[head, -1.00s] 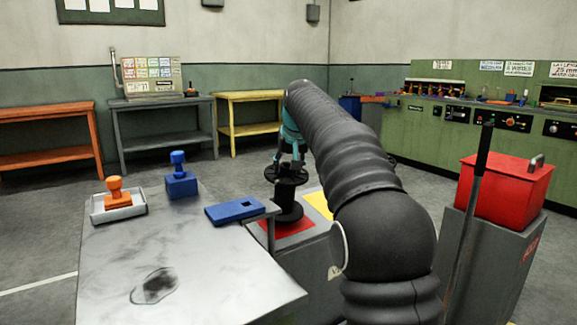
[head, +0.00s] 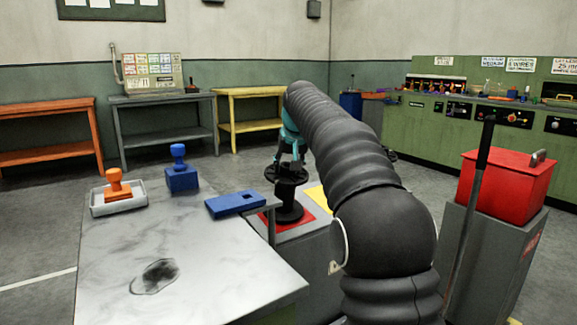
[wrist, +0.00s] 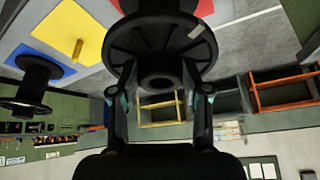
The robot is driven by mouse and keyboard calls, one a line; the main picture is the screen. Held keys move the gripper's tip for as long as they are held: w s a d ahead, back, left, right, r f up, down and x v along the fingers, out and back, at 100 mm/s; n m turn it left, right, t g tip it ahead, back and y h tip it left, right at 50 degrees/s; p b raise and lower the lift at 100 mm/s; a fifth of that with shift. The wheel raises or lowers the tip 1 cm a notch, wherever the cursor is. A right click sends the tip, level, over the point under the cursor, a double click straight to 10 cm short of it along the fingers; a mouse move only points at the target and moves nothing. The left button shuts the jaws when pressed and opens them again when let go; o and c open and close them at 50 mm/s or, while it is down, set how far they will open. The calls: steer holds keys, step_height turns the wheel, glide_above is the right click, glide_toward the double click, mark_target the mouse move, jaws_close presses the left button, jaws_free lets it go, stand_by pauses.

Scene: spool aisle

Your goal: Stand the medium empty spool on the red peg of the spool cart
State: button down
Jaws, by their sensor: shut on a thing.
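My gripper (head: 290,165) is shut on the black spool (head: 288,193), at its upper end. The spool is upright over the red square (head: 318,213) of the spool cart (head: 305,250). In the wrist view the spool's flange (wrist: 135,42) fills the top middle between my fingers, and red shows on both sides of its core. The red peg is hidden, so I cannot tell whether the spool is around it or whether its lower flange touches the cart. The yellow square (wrist: 60,25) with its bare yellow peg (wrist: 77,50) is beside it.
Another black spool (wrist: 33,85) stands on the cart's blue square (wrist: 62,72). A grey table (head: 200,255) with a blue plate (head: 225,206), a blue stamp (head: 181,178) and an orange stamp (head: 114,188) is close on the left. A red box (head: 505,188) stands on the right.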

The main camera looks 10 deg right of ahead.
steer(key=shift+f, duration=0.3)
steer(key=shift+c, duration=2.3)
jaws_free()
steer(key=v, duration=1.2)
